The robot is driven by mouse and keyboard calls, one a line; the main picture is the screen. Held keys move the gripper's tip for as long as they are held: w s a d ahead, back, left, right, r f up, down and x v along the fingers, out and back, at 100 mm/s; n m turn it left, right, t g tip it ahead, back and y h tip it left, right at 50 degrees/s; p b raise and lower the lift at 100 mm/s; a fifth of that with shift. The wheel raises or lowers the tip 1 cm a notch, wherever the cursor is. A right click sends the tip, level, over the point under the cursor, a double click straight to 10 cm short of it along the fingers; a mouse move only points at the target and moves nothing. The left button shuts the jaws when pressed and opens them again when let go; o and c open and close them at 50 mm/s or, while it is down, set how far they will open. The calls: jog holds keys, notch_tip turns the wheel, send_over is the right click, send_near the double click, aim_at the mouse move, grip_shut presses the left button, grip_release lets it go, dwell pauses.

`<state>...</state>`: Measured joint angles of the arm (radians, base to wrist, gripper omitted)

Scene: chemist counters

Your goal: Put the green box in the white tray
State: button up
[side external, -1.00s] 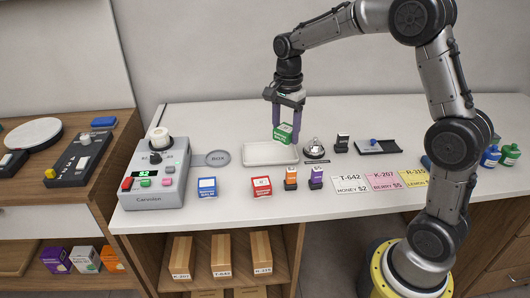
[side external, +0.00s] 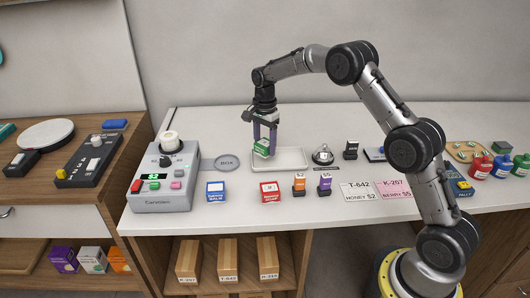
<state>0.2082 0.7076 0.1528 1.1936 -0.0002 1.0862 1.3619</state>
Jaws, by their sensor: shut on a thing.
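The green box (side external: 262,148) is small with a white label and is held, slightly tilted, between the purple fingers of my gripper (side external: 264,146). My gripper is shut on it. The white tray (side external: 292,159) is a shallow rectangle on the white counter. In this view the green box overlaps the left part of the tray. I cannot tell whether the box touches the tray floor or hangs just above it.
A card terminal (side external: 165,178) and a round grey BOX disc (side external: 227,163) are left of the tray. A bell (side external: 322,155) stands to its right. In front are a blue box (side external: 215,191), a red box (side external: 269,191) and orange and purple items (side external: 299,184).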

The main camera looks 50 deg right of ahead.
aim_at(265, 152)
jog(key=shift+f, duration=1.45)
jog(key=shift+f, duration=0.15)
jog(key=o, duration=1.1)
